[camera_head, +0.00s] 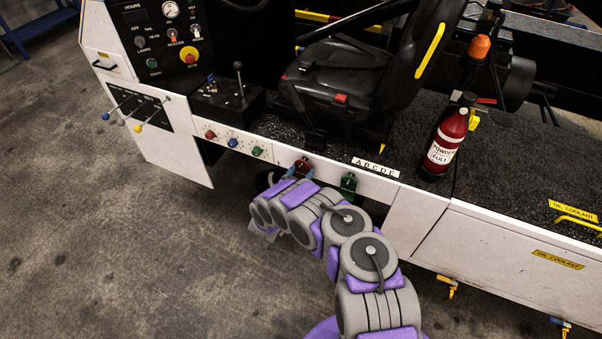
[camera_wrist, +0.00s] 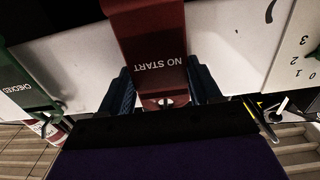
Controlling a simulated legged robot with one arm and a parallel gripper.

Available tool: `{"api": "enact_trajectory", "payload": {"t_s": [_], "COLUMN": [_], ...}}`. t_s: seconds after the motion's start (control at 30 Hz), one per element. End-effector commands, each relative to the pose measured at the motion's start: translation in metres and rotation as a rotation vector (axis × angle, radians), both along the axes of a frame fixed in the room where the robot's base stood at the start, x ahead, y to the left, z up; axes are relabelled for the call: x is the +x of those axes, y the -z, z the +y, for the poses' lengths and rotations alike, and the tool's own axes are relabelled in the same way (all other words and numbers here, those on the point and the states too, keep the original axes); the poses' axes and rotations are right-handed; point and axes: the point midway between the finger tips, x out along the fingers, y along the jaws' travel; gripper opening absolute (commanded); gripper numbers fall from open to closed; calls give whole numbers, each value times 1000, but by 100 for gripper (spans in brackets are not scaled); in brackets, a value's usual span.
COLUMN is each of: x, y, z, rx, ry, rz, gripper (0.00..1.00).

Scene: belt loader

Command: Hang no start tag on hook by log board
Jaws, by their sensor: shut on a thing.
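The red NO START tag (camera_wrist: 160,50) is between the two blue fingers of my gripper (camera_wrist: 163,88) in the wrist view, its white lettering upside down. My gripper is shut on it. A small round metal spot shows at the tag's near end, between the fingers. In the head view the red tag (camera_head: 303,167) shows just beyond my gripper (camera_head: 300,172), in front of the white side panel. I cannot tell whether the tag touches the panel or a hook. The log board is not clearly identifiable.
A green tag (camera_head: 348,184) hangs on the panel right of the red one; it reads CHECKED in the wrist view (camera_wrist: 18,90). Coloured knobs (camera_head: 233,142) line the panel at left. A fire extinguisher (camera_head: 443,145) stands on the deck. Open floor (camera_head: 120,240) lies at left.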

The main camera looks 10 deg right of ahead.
Motion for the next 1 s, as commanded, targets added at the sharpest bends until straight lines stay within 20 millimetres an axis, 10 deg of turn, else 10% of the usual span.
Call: {"api": "enact_trajectory", "payload": {"t_s": [0.13, 0.17, 0.43, 1.0], "x": [0, 0, 0, -31], "y": [0, 0, 0, -3], "z": [0, 0, 0, 26], "rx": [0, 0, 1, 0], "ry": [0, 0, 0, -5], "rz": [0, 0, -1, 1], "gripper": [33, 66, 91, 93]}}
